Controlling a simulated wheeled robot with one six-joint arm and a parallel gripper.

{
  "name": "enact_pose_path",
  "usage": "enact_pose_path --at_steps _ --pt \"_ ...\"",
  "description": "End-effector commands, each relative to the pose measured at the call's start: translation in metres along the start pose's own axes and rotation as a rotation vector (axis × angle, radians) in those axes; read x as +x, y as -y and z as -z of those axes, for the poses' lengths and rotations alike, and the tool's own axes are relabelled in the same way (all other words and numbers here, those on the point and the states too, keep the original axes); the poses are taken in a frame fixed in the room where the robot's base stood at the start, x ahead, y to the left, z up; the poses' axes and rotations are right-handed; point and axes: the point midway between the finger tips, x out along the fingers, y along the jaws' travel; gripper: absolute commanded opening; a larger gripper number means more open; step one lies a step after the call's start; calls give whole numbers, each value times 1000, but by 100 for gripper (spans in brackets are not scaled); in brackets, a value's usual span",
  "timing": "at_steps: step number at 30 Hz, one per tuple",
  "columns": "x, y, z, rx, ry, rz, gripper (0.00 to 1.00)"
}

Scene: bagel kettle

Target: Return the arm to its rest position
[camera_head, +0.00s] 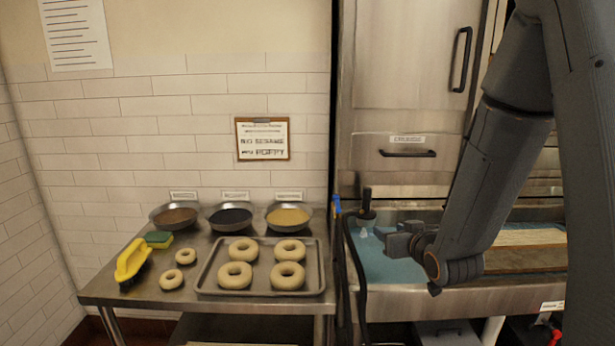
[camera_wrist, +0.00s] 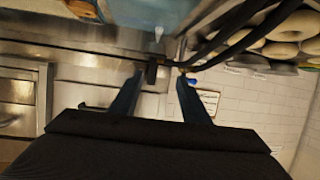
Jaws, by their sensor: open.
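My arm comes down from the upper right in the head view. My gripper (camera_head: 390,242) is at the front of the sink-like basin with blue water (camera_head: 385,268). In the wrist view its two dark fingers (camera_wrist: 158,92) are spread apart with nothing clasped between them. A black-handled tool (camera_head: 367,204) stands at the basin's left side, just beyond the fingertips. Its dark handle (camera_wrist: 152,70) shows between and beyond the fingers in the wrist view; I cannot tell whether they touch it.
A dark hose (camera_head: 358,275) hangs between table and basin. A wooden board (camera_head: 525,258) lies right.

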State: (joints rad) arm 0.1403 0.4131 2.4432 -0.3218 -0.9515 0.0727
Motion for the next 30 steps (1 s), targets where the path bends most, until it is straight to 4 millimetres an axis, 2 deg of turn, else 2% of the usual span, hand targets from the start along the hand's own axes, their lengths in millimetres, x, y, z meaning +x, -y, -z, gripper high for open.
enact_pose_path --at_steps 5,8,12,18,24,27,30 --pt "-8 0 -47 3 212 -43 42" --pt "-23 3 -82 14 376 -70 42" --pt "-58 11 -130 42 612 -94 42" --pt "-124 34 -182 91 930 -96 42" --pt "-175 54 -206 129 1134 -78 42" --pt "-187 58 -210 135 1177 -72 42" --pt "-190 60 -211 138 1190 -70 42"
